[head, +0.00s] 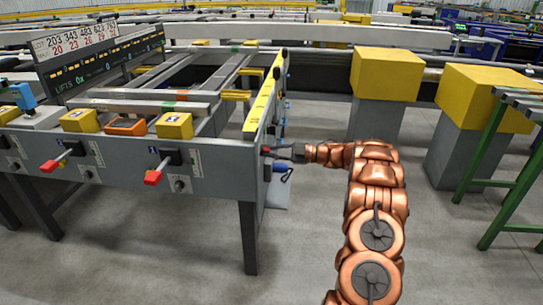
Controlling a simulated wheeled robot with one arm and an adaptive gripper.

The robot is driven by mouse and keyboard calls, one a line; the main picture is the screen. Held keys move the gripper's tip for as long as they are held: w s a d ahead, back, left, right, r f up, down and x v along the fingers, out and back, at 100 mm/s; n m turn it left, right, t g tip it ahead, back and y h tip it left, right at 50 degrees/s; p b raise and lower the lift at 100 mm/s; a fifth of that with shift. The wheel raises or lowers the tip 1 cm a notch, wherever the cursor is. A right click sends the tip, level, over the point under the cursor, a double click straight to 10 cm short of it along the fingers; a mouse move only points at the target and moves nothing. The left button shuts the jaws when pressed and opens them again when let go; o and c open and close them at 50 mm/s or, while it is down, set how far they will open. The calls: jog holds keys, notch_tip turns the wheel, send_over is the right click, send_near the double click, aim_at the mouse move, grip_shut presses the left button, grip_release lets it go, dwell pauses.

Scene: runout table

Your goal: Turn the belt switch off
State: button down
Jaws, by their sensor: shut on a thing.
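My gripper (278,152) is at the right end of the grey runout table (215,180), just below the yellow rail. It is shut on a small red part (266,149) at the table's end, which looks like a switch handle. The fingers cover most of it, and its position and any labels are too small to read. Two other red-handled levers, a left one (50,165) and a right one (153,177), stick out from the table's front face.
A blue cylinder (283,169) hangs just below my gripper. Yellow-topped blocks, one (386,75) behind and one (487,98) to the right, stand beyond my arm. A green frame (497,160) is at far right. Floor between is clear.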

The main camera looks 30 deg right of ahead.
dwell(0.3)
jog(key=c, duration=1.1)
grip_release()
jog(key=shift+c, duration=0.2)
jog(key=shift+d, duration=0.1)
jog(key=v, duration=1.2)
jog(key=shift+w+r, duration=0.1)
